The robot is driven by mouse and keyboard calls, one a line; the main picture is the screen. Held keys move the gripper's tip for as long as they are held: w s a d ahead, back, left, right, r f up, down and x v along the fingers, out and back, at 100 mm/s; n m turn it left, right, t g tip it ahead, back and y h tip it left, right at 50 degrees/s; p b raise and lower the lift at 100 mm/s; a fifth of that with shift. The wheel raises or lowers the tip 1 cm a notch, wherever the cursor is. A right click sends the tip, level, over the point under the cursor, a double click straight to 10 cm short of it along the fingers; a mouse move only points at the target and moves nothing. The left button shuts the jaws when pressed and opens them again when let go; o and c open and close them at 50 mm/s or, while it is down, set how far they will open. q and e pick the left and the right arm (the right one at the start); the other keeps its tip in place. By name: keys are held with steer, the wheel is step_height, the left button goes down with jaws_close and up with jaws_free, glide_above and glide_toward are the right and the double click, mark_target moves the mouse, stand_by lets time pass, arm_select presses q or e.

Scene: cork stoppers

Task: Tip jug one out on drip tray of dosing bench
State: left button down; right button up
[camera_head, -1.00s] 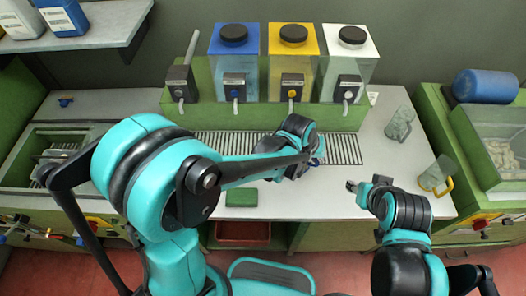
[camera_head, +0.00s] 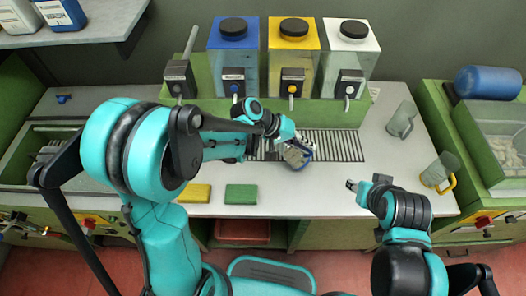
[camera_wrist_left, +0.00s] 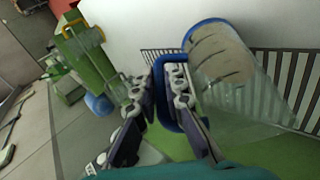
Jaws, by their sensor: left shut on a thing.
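My left gripper (camera_head: 291,140) is shut on the blue handle of a clear jug (camera_head: 298,155). The jug is tilted and held over the slotted drip tray (camera_head: 345,146) on the bench. In the left wrist view the gripper (camera_wrist_left: 172,75) grips the blue handle (camera_wrist_left: 182,118), and the jug (camera_wrist_left: 245,85) shows a blue rim with a tan, dark-streaked area inside it. I cannot tell whether anything is flowing out. My right gripper (camera_head: 352,186) is empty over the bench's front right; its opening is too small to judge.
Blue (camera_head: 233,62), yellow (camera_head: 292,62) and white-topped (camera_head: 345,62) dispensers stand behind the tray. A grey-handled jug (camera_head: 401,120) and a yellow-handled jug (camera_head: 438,172) stand at right. Yellow (camera_head: 194,193) and green (camera_head: 241,194) sponges lie in front.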

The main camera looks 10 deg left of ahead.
arm_select(q)
steer(key=shift+w+a+r+h+b, duration=0.1)
steer(key=shift+a+h+b, duration=0.25)
steer(key=shift+h+b, duration=0.4)
steer(key=shift+w+a+r+n+g+h+b, duration=0.15)
steer(key=shift+a+n+h+b, duration=0.15)
steer(key=shift+a+h+b, duration=0.35)
steer(key=shift+w+a+f+n+g+h+b, duration=0.15)
steer(key=shift+a+n+h+b, duration=0.2)
steer(key=shift+h+b, duration=0.5)
steer(key=shift+r, duration=0.15)
steer(key=shift+w+a+n+h+b, duration=0.2)
steer(key=shift+a+h+b, duration=0.25)
steer(key=shift+a+b, duration=0.3)
steer(key=shift+w+a+n+h+b, duration=0.1)
steer(key=shift+w+a+h+b, duration=0.1)
steer(key=shift+a+h+b, duration=0.4)
